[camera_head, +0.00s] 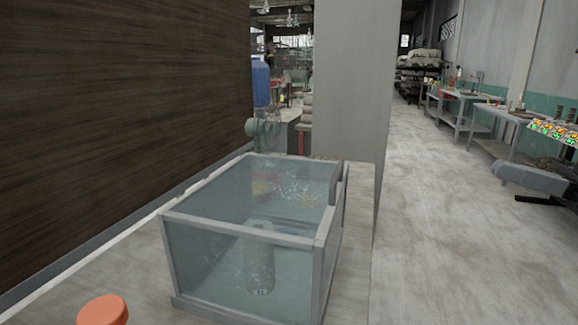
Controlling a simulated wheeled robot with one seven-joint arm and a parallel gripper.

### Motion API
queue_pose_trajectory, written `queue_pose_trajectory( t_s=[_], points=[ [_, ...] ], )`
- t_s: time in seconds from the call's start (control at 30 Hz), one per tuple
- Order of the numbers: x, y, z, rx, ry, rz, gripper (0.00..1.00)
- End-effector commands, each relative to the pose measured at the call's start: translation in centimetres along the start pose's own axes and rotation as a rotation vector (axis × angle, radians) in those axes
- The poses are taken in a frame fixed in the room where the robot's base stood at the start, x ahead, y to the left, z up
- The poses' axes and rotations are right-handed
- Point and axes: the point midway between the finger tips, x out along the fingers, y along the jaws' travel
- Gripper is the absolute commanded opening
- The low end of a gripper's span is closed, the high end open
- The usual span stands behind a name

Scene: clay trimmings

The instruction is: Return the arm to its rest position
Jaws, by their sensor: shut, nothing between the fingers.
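My gripper is not in view, and I cannot make out my arm with certainty in the head view. The frame does not show what pose the arm is in.
A clear-walled, grey-framed tank (240,238) stands on a pale surface (352,235), with a pale cylinder (260,262) inside. An orange round-topped object (102,311) is at lower left. A dark wall (120,110) and grey pillar (350,95) stand behind. Open floor (440,230) lies right.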

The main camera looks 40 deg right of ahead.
Motion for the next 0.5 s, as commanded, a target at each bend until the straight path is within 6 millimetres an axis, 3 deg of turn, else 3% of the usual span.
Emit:
queue_pose_trajectory(
  t_s=[0.27, 0.5],
  points=[
    [-0.1, 1.9, -1.6, 0.042, 0.066, 0.079, 0.00],
    [-0.6, 5.5, -3.5, 0.065, 0.143, 0.250, 0.00]
  ],
)
